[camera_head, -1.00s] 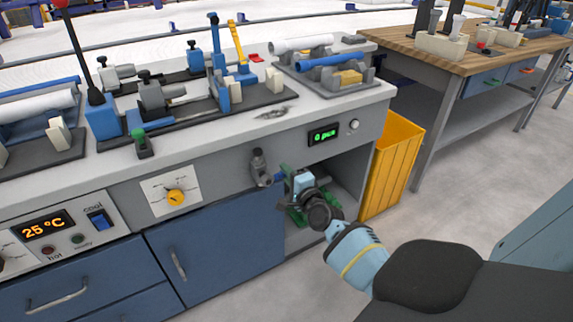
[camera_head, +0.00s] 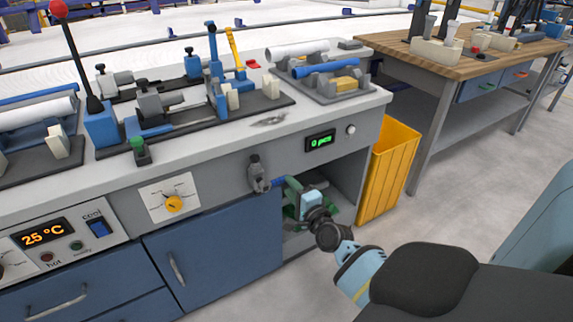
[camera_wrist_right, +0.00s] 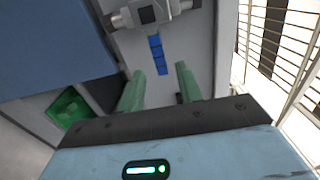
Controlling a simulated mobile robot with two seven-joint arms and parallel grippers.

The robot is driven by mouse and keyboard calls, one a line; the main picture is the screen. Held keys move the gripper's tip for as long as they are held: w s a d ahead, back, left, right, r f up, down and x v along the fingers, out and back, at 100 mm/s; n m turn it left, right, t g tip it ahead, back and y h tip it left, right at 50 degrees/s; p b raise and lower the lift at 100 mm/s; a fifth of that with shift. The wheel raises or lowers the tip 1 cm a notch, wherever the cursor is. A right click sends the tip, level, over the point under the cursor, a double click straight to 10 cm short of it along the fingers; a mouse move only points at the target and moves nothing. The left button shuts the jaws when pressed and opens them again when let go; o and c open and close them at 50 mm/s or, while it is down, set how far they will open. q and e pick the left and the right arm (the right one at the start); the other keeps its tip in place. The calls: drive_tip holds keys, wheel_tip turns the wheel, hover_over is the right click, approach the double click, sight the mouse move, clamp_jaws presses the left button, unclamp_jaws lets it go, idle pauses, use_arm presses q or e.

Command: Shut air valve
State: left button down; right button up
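The air valve (camera_head: 257,171) is a grey fitting on the bench's front panel, with a blue handle (camera_head: 277,182) pointing right. In the right wrist view the grey valve body (camera_wrist_right: 150,12) is at the top and the blue handle (camera_wrist_right: 157,55) extends down from it. My right gripper (camera_head: 291,183) is at the handle's free end. Its green fingers (camera_wrist_right: 160,72) are apart, one on each side of the handle's end, with gaps visible in the right wrist view. Depth between fingers and handle is hard to judge. My left gripper is not in view.
A small green display (camera_head: 320,141) sits on the panel right of the valve. An open shelf bay lies behind my right gripper. A yellow bin (camera_head: 390,170) stands at the bench's right end. A blue cabinet door (camera_head: 222,250) is below left of the valve.

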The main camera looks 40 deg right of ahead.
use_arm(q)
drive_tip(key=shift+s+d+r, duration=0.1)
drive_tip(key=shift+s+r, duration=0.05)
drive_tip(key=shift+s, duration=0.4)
use_arm(e)
drive_tip(key=v, duration=0.3)
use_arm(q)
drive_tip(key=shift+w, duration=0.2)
